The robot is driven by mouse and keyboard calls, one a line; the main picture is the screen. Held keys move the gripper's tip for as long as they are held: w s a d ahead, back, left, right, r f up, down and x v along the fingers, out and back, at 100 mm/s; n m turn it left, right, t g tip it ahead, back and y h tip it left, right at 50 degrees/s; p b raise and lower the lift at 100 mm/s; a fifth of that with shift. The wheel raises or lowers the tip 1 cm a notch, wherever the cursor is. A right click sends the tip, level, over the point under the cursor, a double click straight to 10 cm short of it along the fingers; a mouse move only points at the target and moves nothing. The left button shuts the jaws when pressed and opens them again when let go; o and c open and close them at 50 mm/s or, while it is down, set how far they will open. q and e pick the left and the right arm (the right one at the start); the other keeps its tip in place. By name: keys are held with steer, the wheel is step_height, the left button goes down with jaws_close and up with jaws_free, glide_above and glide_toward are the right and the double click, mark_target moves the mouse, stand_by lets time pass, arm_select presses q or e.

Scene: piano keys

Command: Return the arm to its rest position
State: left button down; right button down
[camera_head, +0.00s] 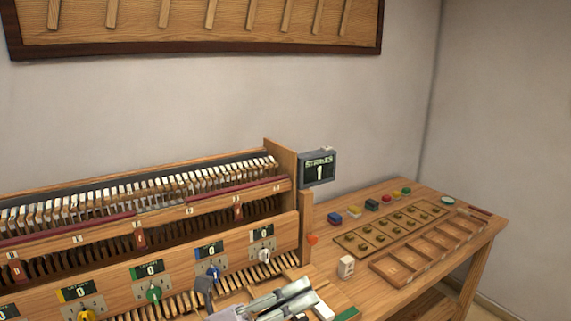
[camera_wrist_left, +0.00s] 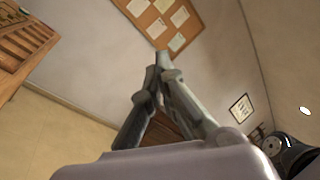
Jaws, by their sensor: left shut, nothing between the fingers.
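My left gripper (camera_head: 292,297) shows at the bottom centre of the head view, in front of the right end of the piano mechanism (camera_head: 150,213). Its grey fingers lie close together and hold nothing. In the left wrist view the same gripper (camera_wrist_left: 158,68) has its fingertips together, with the wall and a notice board (camera_wrist_left: 165,22) beyond them. The rest of the left arm is hidden below the head view's edge. My right gripper is not seen in either view.
Coloured knobs line the piano front, including a blue knob (camera_head: 214,271). Space above the bench is free.

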arm_select(q)
steer(key=w+a+f+n+t+y, duration=0.1)
steer(key=w+a+n+t+y, duration=0.2)
steer(key=a+n+t+y, duration=0.5)
steer(key=w+a+n+t+y, duration=0.25)
steer(key=n+t, duration=0.25)
steer(key=n, duration=0.6)
steer(key=s+a+f+n+g+y, duration=0.3)
steer(key=a+f+n+y, duration=0.3)
steer(key=f, duration=0.4)
steer(key=s+a+f+n+g+y, duration=0.2)
steer(key=a+f+n+g+y, duration=0.25)
steer(key=a+f+n, duration=0.35)
steer(key=s+d+f+n+g, duration=0.15)
steer(key=s+f+g, duration=0.25)
steer(key=s+f, duration=0.45)
steer(key=s+d+f+n+g, duration=0.15)
steer(key=s+f+g, duration=0.35)
steer(key=s, duration=0.6)
step_height(320, 180, down, 25)
steer(key=s+g, duration=0.1)
steer(key=s+a+f, duration=0.2)
steer(key=s+f, duration=0.7)
steer(key=s+a+f+g, duration=0.1)
steer(key=s+a+f, duration=0.1)
steer(key=s+f, duration=0.6)
steer(key=shift+s+f+h, duration=0.3)
steer(key=shift+s+f, duration=0.1)
